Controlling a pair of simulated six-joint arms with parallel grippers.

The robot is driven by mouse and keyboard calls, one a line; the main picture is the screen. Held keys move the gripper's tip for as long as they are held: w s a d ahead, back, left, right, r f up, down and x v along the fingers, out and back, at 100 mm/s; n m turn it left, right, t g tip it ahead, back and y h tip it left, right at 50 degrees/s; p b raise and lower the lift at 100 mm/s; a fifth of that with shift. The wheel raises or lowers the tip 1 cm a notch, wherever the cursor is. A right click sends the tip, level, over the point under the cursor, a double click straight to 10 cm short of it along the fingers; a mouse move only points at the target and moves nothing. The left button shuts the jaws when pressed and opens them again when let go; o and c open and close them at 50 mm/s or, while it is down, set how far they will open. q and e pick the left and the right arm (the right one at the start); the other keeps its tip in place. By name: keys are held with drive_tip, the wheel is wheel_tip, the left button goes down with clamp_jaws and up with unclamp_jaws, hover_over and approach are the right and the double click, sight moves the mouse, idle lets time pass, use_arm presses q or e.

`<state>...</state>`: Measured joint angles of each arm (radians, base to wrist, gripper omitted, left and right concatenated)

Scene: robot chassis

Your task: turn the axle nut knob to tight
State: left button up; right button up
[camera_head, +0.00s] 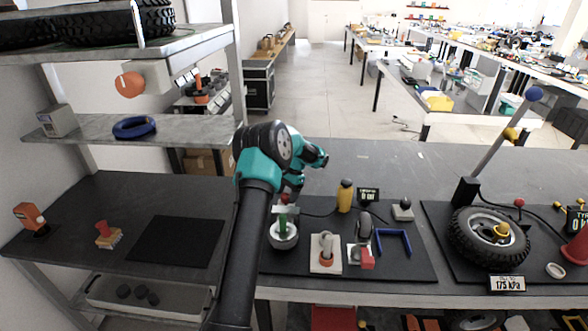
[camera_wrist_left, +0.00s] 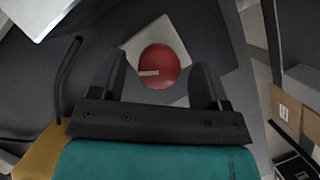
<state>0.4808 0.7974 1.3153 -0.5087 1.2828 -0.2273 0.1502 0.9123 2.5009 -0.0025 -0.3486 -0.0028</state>
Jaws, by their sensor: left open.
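In the left wrist view a round red knob (camera_wrist_left: 165,58) with a short white mark sits on a pale square plate (camera_wrist_left: 181,35). The mark runs from near the knob's middle to its left edge. My left gripper (camera_wrist_left: 160,78) is open, with one dark finger on each side of the knob and a gap to both. In the head view my left gripper (camera_head: 291,196) points down over the back left of the black mat (camera_head: 300,263). A small red part (camera_head: 283,198) shows beside it; the rest is mostly hidden by the arm. My right gripper is not in view.
A round grey-rimmed piece (camera_head: 284,239) stands just in front of the gripper. A yellow bottle-like piece (camera_head: 345,196), a pale plate with a post (camera_head: 325,264) and a blue U-shaped frame (camera_head: 394,232) lie to the right. A tyre (camera_head: 467,241) is further right.

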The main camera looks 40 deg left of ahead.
use_arm(q)
drive_tip(key=v, duration=1.6)
